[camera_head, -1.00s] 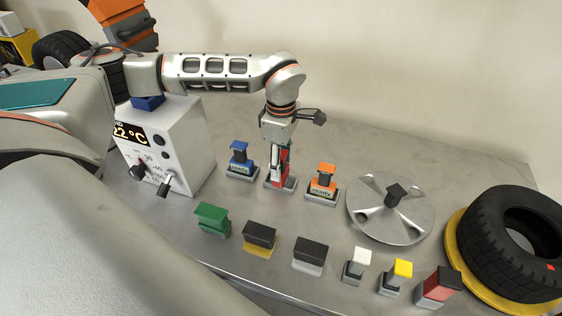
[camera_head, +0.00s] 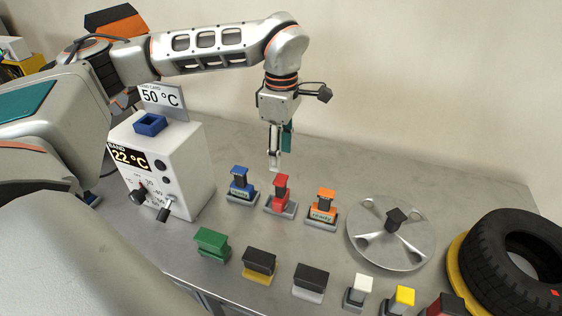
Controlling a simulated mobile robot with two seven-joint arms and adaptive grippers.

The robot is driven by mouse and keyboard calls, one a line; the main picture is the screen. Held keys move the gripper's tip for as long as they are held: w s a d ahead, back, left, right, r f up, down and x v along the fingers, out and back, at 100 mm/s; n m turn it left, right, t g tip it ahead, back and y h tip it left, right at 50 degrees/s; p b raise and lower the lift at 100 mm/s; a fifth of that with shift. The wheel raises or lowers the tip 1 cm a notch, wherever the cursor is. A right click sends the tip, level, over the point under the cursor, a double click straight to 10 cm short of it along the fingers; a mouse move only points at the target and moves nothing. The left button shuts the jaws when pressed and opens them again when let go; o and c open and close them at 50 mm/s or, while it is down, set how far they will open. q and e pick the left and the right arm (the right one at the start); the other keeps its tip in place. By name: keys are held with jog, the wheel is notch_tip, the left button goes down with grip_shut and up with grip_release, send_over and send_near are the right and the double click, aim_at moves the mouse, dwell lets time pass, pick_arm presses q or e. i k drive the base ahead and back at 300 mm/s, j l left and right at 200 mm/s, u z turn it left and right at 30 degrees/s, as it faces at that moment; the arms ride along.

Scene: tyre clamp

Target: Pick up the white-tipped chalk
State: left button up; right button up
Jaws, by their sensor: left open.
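The white-tipped chalk (camera_head: 362,286) stands upright in a small grey holder near the table's front edge, right of centre. It sits between a black block on a light base and a yellow-tipped piece (camera_head: 402,298). My left gripper (camera_head: 275,168) is open and points down above the red stamp-like piece (camera_head: 281,190), at the back of the row. It is well behind and to the left of the white-tipped chalk. No object shows between its fingers. My right gripper is out of view.
Blue (camera_head: 240,182) and orange (camera_head: 323,206) stamp-like pieces flank the red one. A green block (camera_head: 212,243) and black blocks (camera_head: 259,262) stand in front. A metal disc (camera_head: 390,250) and a tyre (camera_head: 515,258) lie to the right. A white temperature box (camera_head: 180,172) stands left.

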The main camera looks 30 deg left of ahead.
aim_at(363, 286)
jog(key=k, duration=1)
